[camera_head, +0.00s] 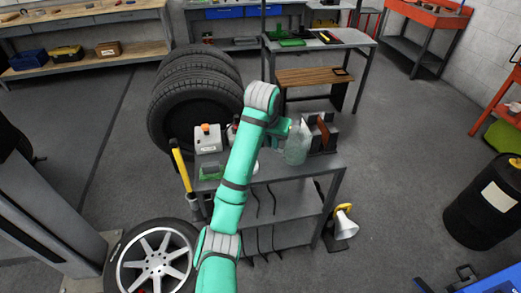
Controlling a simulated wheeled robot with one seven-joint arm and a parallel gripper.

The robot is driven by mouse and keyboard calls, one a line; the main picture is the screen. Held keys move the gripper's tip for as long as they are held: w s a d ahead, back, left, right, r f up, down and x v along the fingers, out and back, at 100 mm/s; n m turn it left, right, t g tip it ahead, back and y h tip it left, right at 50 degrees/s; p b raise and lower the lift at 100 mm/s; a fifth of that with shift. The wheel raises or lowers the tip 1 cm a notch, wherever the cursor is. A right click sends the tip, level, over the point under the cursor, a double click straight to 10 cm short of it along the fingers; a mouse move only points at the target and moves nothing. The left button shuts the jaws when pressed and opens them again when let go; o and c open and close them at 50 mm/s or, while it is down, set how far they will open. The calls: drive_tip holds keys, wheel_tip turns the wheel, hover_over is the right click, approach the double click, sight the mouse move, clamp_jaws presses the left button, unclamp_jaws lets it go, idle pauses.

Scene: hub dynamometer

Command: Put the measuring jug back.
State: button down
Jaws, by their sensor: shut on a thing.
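A clear, pale translucent measuring jug (296,149) is at the back right of the grey workbench top, close to a dark upright holder (319,135). My gripper (284,130) is beside the jug's upper left and is shut on it. The fingers are small and mostly hidden by my green arm, so the grip point is unclear. The jug looks upright. I cannot tell whether its base touches the bench top (312,166).
A white container with an orange cap (208,138) and a green item (211,171) stand on the bench's left side. My arm hides the bench's middle. Stacked tyres (195,95) stand behind it at left.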

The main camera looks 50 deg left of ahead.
drive_tip(key=a+f, duration=0.3)
drive_tip(key=f, duration=0.1)
drive_tip(key=w+a+f, duration=0.1)
drive_tip(key=a+f, duration=0.2)
drive_tip(key=w+a+f, duration=0.1)
drive_tip(key=a+f, duration=0.3)
drive_tip(key=shift+w+f, duration=0.1)
drive_tip(key=shift+f, duration=0.25)
drive_tip(key=shift+w, duration=0.15)
drive_tip(key=shift+f, duration=0.2)
drive_tip(key=c, duration=1.8)
unclamp_jaws()
drive_tip(key=shift+c, duration=0.2)
drive_tip(key=shift+r, duration=0.1)
